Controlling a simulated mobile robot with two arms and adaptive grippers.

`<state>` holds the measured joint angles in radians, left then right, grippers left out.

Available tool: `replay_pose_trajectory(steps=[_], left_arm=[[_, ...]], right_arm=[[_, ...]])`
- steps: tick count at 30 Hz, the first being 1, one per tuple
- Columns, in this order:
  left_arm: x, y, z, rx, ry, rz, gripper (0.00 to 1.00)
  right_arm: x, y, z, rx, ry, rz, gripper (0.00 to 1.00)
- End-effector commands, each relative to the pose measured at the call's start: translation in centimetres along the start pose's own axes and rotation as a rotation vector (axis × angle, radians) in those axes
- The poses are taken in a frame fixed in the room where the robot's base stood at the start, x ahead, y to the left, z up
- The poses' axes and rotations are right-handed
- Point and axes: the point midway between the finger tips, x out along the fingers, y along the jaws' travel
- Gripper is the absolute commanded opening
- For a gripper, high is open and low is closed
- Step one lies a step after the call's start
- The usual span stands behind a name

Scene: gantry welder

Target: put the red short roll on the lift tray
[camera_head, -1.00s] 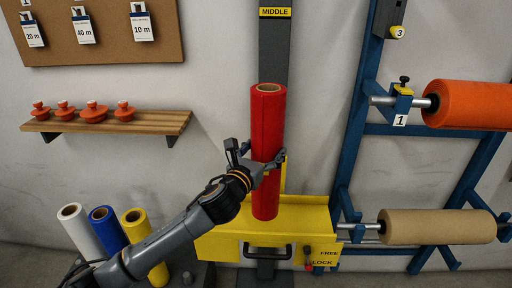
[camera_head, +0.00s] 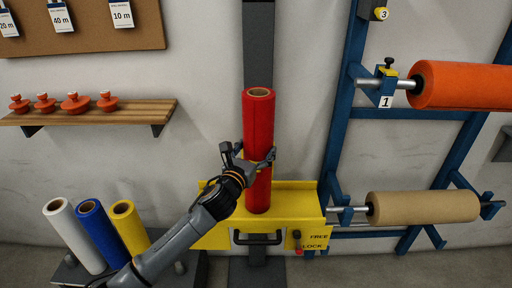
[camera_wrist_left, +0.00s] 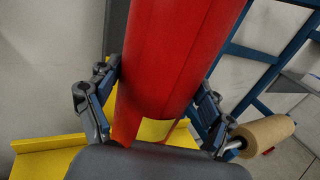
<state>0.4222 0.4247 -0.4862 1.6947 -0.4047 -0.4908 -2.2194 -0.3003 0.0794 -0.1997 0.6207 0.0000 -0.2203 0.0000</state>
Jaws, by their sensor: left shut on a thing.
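The red short roll (camera_head: 258,125) stands upright at the yellow lift tray (camera_head: 300,203) in the head view. Its lower end overlaps the tray in the picture; I cannot tell whether it touches the tray. My left gripper (camera_head: 250,163) is shut around the roll below its middle. In the left wrist view the roll (camera_wrist_left: 172,60) runs between the two fingers (camera_wrist_left: 150,112), with the yellow tray (camera_wrist_left: 45,160) below and behind. My right gripper is not in view.
White (camera_head: 73,235), blue (camera_head: 103,235) and yellow (camera_head: 130,228) rolls stand on a dark stand at lower left. A blue rack (camera_head: 338,130) at right carries an orange roll (camera_head: 465,86) and a tan roll (camera_head: 425,207). A wooden shelf (camera_head: 90,115) holds red knobs.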

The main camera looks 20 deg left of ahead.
Motion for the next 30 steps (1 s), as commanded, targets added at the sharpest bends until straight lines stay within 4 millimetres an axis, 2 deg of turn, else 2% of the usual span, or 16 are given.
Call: replay_pose_trajectory(steps=[1, 3, 17, 23, 30], left_arm=[[0.0, 0.0, 0.0, 0.0, 0.001, 0.0, 0.87], [0.0, 0.0, 0.0, 0.0, 0.001, 0.0, 1.0], [-0.5, 0.1, -0.1, 0.001, 0.002, 0.001, 1.0], [-3.3, 0.0, -0.1, 0.002, 0.003, -0.001, 1.0], [-8.2, 0.1, -0.2, 0.002, 0.002, 0.0, 1.0]], right_arm=[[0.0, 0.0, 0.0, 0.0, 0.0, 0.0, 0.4], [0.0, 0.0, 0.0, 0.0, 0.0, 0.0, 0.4], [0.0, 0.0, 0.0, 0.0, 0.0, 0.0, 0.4], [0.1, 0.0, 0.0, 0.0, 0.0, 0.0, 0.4], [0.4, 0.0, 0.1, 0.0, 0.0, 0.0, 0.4]])
